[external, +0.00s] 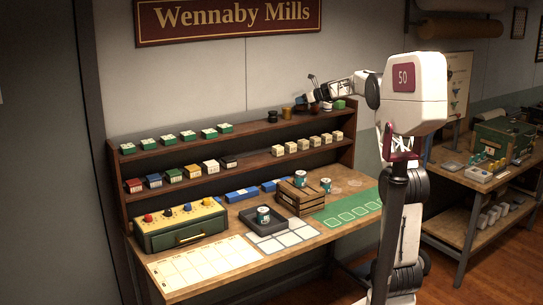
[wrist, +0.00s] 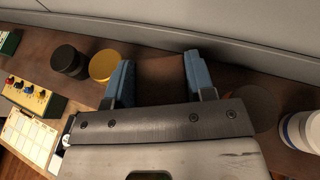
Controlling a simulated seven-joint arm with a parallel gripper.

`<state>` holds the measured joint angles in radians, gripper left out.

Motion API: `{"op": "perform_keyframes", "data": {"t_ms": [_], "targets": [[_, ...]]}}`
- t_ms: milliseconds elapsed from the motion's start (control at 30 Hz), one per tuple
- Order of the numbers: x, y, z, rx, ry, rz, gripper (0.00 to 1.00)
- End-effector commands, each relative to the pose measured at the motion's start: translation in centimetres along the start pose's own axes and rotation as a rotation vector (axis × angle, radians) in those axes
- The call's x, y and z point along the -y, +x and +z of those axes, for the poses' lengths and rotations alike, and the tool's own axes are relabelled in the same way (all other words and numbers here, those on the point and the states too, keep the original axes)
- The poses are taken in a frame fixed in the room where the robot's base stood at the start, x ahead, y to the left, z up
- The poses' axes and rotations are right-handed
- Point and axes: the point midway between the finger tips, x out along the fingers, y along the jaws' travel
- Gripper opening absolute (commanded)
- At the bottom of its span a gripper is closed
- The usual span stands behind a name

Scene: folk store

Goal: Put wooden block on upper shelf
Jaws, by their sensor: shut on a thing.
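My gripper (wrist: 155,80) is over the right part of the upper shelf (external: 180,146), near the wall. It also shows in the external view (external: 312,93), small and at the end of my outstretched arm. In the wrist view its two blue fingers stand apart with the brown wooden block (wrist: 158,78) between them, shut on it. The block blends with the brown shelf, and its lower part is hidden behind the gripper body. I cannot tell whether it touches the shelf.
A black round container (wrist: 68,60) and a yellow one (wrist: 103,65) stand left of my fingers. A white-and-blue container (wrist: 302,130) and a dark disc (wrist: 254,106) are to the right. Green-and-white boxes (external: 188,137) line the shelf's left. The wall is close behind.

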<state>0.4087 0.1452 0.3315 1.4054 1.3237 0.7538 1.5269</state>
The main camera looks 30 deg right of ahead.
Motion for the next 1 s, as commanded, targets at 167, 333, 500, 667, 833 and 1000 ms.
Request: {"op": "perform_keyframes", "data": {"t_ms": [167, 333, 500, 667, 833, 1000], "targets": [[0.4, 0.5, 0.1, 0.000, 0.000, 0.000, 0.25], [0.4, 0.5, 0.1, 0.000, 0.000, 0.000, 0.25], [0.4, 0.6, 0.0, 0.000, 0.001, 0.000, 0.25], [0.4, 1.0, -1.1, -0.001, 0.004, 0.001, 0.25], [0.4, 1.6, -2.6, 0.000, 0.002, 0.000, 0.25], [0.4, 1.8, -3.1, 0.001, 0.001, 0.000, 0.25]]}}
